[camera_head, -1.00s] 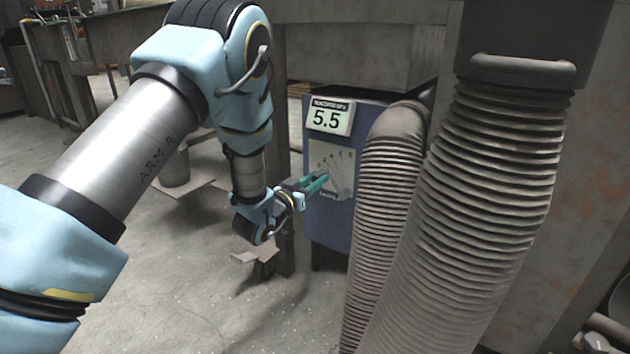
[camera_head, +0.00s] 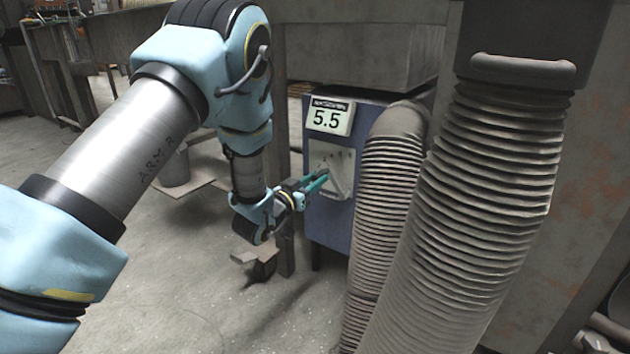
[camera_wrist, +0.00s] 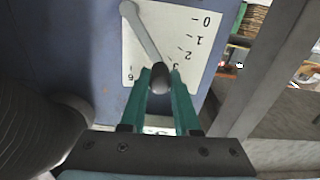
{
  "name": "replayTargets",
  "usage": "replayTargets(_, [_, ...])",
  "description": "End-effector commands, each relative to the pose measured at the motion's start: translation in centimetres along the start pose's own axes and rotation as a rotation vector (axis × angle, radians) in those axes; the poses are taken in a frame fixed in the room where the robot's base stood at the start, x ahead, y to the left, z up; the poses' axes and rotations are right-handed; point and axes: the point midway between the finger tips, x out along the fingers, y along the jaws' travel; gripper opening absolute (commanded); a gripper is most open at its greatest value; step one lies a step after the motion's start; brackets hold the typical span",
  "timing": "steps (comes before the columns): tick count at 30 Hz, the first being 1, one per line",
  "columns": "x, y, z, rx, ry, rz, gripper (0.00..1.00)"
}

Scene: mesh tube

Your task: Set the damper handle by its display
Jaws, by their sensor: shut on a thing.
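The damper handle (camera_wrist: 143,35) is a grey lever on a white scale plate (camera_wrist: 200,62); the plate also shows in the head view (camera_head: 342,160). The blue box's display (camera_head: 328,117) reads 5.5. My gripper (camera_wrist: 160,78) is shut on the dark rounded knob at the handle's end, one teal finger on each side. In the wrist view the plate appears upside down. The knob lies between the 3 and the 6; the marks behind it are hidden. In the head view my gripper (camera_head: 322,181) reaches the plate from the left and partly covers it.
Two ribbed grey hoses, a thin one (camera_head: 385,190) and a thick one (camera_head: 480,200), stand close to the right of the blue box (camera_head: 330,222). A metal post (camera_head: 283,160) is behind my gripper. Open concrete floor (camera_head: 190,285) lies to the left.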

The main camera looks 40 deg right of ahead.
Motion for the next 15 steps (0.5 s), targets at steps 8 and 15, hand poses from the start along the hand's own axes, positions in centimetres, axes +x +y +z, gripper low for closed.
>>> replayTargets(8, [-0.07, -0.48, 0.22, -0.047, -0.001, -0.004, 0.00])
replayTargets(15, [-0.04, -0.51, 0.39, -0.072, -0.001, -0.001, 0.00])
